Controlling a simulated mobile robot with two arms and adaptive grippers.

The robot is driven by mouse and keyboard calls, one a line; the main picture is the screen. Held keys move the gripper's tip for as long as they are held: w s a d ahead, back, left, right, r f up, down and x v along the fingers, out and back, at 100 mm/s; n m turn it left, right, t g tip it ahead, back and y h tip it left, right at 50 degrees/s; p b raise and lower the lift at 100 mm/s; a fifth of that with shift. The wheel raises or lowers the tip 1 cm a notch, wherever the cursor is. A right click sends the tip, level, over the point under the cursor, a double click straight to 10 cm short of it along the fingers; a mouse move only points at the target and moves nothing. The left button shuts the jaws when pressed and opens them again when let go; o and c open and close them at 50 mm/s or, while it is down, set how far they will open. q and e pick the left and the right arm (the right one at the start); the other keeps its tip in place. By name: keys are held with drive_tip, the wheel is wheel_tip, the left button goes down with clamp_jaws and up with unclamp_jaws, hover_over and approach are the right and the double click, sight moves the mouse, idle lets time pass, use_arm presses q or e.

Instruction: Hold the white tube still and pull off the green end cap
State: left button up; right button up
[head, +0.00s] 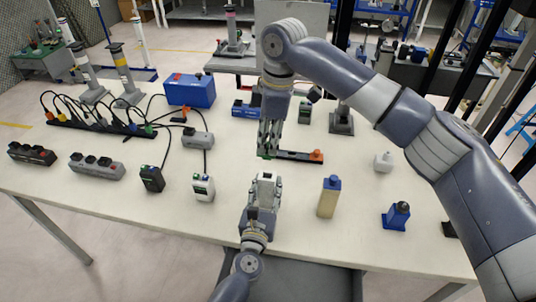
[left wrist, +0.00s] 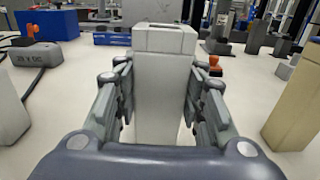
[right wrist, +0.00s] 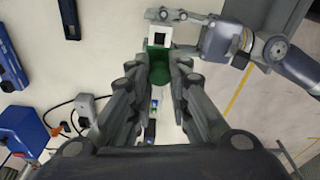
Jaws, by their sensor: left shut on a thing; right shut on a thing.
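The white tube (head: 266,177) stands upright near the front middle of the table. My left gripper (head: 263,190) is shut around its sides, and the tube fills the space between the fingers in the left wrist view (left wrist: 165,90). My right gripper (head: 268,148) points down above and behind the tube. In the right wrist view it is shut on the green end cap (right wrist: 158,65). Beyond the cap, the tube's square end (right wrist: 185,35) shows a dark opening. The cap looks apart from the tube. Fingers hide part of the cap in the head view.
A black strip with an orange end (head: 316,156) lies behind the tube. A beige bottle (head: 329,197) and a blue block (head: 396,216) stand to the right. A white-and-black device (head: 203,187) and a grey socket strip (head: 96,166) are to the left. The front table strip is mostly clear.

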drive_tip(key=shift+r, duration=0.95)
use_arm(q)
drive_tip(key=o, duration=1.2)
